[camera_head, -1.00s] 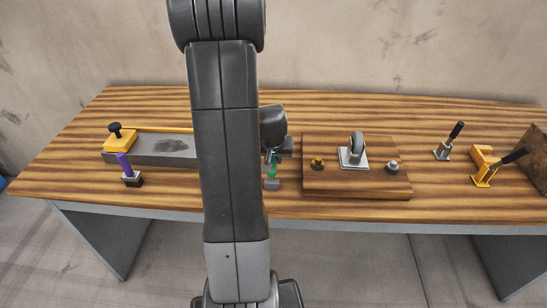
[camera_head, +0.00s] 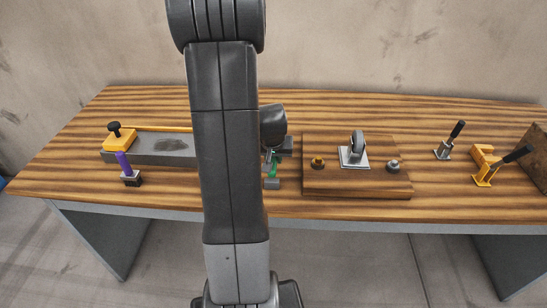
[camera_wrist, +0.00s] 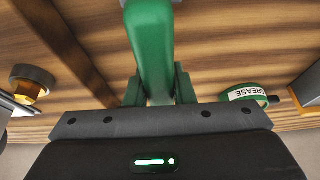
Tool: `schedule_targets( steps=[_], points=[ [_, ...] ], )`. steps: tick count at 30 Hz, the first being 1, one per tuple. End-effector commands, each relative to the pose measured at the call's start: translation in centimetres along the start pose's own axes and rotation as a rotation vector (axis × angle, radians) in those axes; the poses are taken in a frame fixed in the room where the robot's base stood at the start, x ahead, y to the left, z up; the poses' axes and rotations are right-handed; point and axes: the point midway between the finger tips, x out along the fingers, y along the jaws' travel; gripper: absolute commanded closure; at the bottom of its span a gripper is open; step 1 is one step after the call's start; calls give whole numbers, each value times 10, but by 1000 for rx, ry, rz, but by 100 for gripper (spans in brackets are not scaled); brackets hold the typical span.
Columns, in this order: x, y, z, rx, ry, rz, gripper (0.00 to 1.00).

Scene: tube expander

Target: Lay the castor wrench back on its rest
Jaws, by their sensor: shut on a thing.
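My gripper (camera_wrist: 158,88) is shut on the green handle of the castor wrench (camera_wrist: 152,40), which runs between the two green fingers and up past the top of the wrist view. In the head view the green of the wrench (camera_head: 274,166) shows just right of my arm, low over the table and left of the wooden board. A small grey block (camera_head: 272,184) is at its near end; I cannot tell whether this is the rest or part of the wrench. My arm hides much of this area.
The wooden board (camera_head: 340,187) holds a castor (camera_head: 357,146) and two knobs. A green grease tin (camera_wrist: 248,95) is right of the handle in the wrist view. A grey tray (camera_head: 160,160) and a purple-handled tool (camera_head: 124,165) are at left. Clamps (camera_head: 487,170) stand at right.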

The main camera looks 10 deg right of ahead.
Motion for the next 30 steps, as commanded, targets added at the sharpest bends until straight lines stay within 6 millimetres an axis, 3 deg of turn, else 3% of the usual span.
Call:
schedule_targets(
  steps=[25,26,29,30],
  points=[
    [16,0,6,0,1,0,100],
    [16,0,6,0,1,0,74],
    [15,0,6,0,1,0,54],
    [15,0,6,0,1,0,52]
  ],
)
